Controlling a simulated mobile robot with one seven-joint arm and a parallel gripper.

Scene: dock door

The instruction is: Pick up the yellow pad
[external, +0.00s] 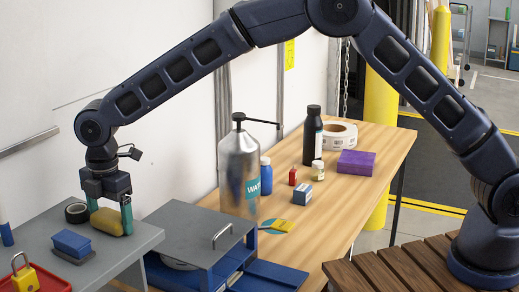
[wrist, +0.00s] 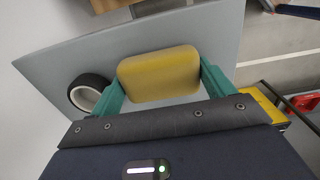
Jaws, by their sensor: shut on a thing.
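The yellow pad (external: 106,222) is a rounded block at the left, over the grey side table (external: 143,241). My gripper (external: 110,218) points down with its teal fingers on either side of the pad and is shut on it. In the wrist view the pad (wrist: 159,73) sits between the two teal fingers (wrist: 158,88), its broad face toward the camera. I cannot tell whether the pad touches the table or is slightly above it.
A roll of black tape (external: 76,213) lies close beside the pad. A blue block (external: 72,244) and a red tray with a yellow padlock (external: 24,277) are nearer the front. A grey box with a handle (external: 200,238) stands right. The wooden table (external: 310,213) holds bottles and a purple block (external: 356,162).

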